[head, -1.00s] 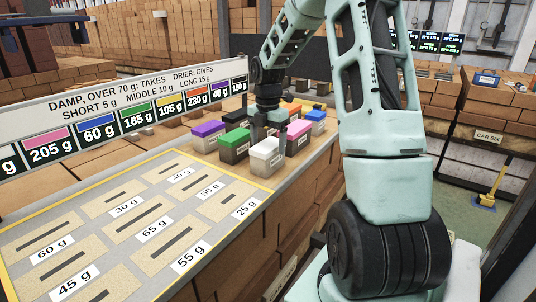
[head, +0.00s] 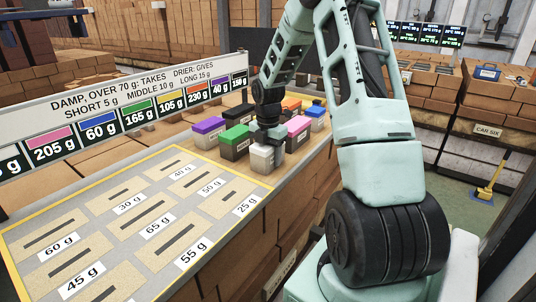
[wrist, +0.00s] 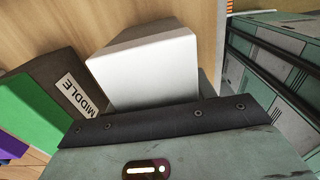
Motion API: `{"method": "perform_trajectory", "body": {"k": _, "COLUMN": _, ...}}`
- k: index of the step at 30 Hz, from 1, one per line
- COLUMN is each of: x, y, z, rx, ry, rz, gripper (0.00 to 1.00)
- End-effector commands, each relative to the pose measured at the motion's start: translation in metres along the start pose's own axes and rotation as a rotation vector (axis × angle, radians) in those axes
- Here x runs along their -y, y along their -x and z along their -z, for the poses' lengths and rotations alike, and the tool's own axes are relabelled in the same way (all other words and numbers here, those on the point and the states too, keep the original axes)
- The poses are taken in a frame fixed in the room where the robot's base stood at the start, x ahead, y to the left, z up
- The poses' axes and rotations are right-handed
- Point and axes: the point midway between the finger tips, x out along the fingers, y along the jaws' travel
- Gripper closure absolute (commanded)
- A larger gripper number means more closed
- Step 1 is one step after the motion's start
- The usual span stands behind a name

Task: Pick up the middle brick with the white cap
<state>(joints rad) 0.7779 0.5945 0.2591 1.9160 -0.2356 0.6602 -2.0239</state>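The brick with the white cap (head: 262,157) stands upright at the near end of a group of bricks on the bench. Its white cap (wrist: 150,65) fills the middle of the wrist view. My gripper (head: 267,137) is low over this brick and hides part of its top. In the wrist view my gripper's edge covers the near side of the cap. The fingertips are not clear, so I cannot tell whether they grip it. A green-capped brick (head: 235,137) stands close to its left; a dark face beside its green cap (wrist: 30,115) bears a MIDDLE label.
A pink-capped brick (head: 298,126) stands close on the right and a purple-capped one (head: 208,127) farther left. Orange (head: 291,104) and blue (head: 316,111) caps are behind. A board (head: 150,142) of weight-labelled places lies in front, empty. A sign (head: 130,105) stands along the back.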

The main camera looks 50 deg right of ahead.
Motion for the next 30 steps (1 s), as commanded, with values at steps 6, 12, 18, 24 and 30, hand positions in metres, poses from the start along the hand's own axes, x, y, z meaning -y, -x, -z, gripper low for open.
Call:
{"method": "perform_trajectory", "body": {"k": 6, "x": -0.001, "y": 0.002, "z": -0.001, "rx": 0.002, "ry": 0.000, "rz": -0.002, "gripper": 0.94}}
{"method": "perform_trajectory", "body": {"k": 12, "x": -0.001, "y": 0.009, "z": -0.001, "rx": 0.004, "ry": -0.001, "rz": -0.004, "gripper": 0.94}}
{"method": "perform_trajectory", "body": {"k": 18, "x": -0.001, "y": 0.040, "z": -0.002, "rx": 0.007, "ry": -0.002, "rz": -0.007, "gripper": 0.94}}
{"method": "perform_trajectory", "body": {"k": 24, "x": -0.001, "y": 0.075, "z": -0.001, "rx": 0.005, "ry": -0.002, "rz": -0.006, "gripper": 0.94}}
{"method": "perform_trajectory", "body": {"k": 30, "x": 0.001, "y": 0.097, "z": 0.001, "rx": 0.004, "ry": -0.008, "rz": -0.001, "gripper": 0.94}}
